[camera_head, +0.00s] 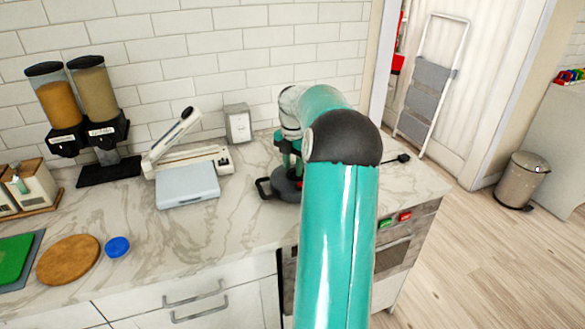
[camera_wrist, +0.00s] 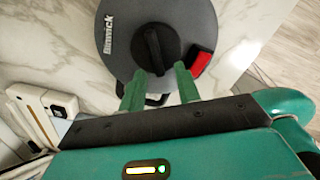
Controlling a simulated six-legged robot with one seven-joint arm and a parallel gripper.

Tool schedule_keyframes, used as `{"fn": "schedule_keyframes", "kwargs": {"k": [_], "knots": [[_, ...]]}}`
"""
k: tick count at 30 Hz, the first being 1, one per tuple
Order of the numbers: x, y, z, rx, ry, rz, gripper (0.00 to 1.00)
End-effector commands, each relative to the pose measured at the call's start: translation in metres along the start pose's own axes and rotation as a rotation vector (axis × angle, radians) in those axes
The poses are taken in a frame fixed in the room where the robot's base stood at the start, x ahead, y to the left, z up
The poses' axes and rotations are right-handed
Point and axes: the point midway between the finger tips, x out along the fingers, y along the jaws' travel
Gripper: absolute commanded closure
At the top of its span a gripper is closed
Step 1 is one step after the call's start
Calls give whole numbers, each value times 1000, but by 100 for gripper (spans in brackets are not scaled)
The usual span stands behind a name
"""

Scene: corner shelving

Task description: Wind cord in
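The cord reel is a round dark grey drum (camera_wrist: 192,22) with a black centre knob and crank bar (camera_wrist: 153,48) and a red switch (camera_wrist: 201,62). In the head view the reel (camera_head: 281,188) lies on the counter, partly hidden by my arm, with a black carrying handle at its left. My gripper (camera_wrist: 159,69) has its two green fingers apart at the near end of the crank bar, one on each side. I cannot tell whether they touch it. A black plug (camera_head: 403,158) lies on the counter to the right; most of the cord is hidden.
A vacuum sealer (camera_head: 190,160) and a pale flat scale (camera_head: 187,186) stand left of the reel. A small grey box (camera_head: 238,123) is behind it. Cereal dispensers (camera_head: 85,100), a round wooden board (camera_head: 68,260) and a blue lid (camera_head: 117,247) are farther left. The front middle counter is clear.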

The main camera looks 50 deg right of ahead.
Motion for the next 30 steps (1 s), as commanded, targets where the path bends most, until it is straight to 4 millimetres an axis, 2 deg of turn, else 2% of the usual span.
{"fn": "schedule_keyframes", "kwargs": {"k": [3,11,12,17,30], "knots": [[10,0,-1,0,1,-1,67],[11,1,-1,0,0,-1,67],[11,1,-1,0,0,0,69],[11,1,-1,0,0,0,100],[11,2,-1,48,0,0,100]]}}
